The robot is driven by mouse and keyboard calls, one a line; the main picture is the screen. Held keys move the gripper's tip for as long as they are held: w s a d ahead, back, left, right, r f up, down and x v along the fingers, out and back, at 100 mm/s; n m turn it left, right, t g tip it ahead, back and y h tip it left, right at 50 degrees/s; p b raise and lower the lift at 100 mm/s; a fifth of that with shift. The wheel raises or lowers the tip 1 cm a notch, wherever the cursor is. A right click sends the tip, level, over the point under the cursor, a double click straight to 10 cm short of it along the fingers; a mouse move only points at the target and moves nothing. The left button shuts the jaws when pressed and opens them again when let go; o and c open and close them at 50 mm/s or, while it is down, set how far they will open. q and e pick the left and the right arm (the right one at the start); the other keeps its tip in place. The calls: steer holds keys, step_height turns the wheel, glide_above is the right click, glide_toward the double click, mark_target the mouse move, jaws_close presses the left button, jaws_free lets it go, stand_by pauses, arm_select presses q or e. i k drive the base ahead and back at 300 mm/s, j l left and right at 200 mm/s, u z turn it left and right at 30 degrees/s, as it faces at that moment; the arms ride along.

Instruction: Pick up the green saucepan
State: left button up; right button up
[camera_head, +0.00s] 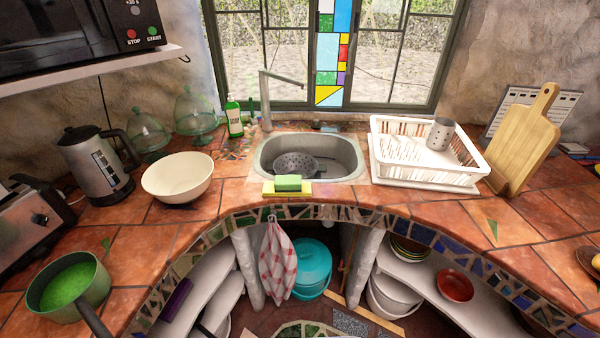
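The green saucepan (69,283) stands on the tiled counter at the lower left of the head view, near the counter's inner edge. It is round with a bright green inside, and its dark handle (93,321) points down and right, past the counter edge and out of the bottom of the picture. Neither of my grippers shows in this view.
A toaster (28,222), a kettle (95,163) and a cream bowl (178,178) stand behind the saucepan. The sink (346,158) is in the middle, with a white dish rack (392,169) to its right. Bare counter tiles (150,245) lie right of the saucepan.

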mark_target(69, 290)
steer(key=u, duration=1.9)
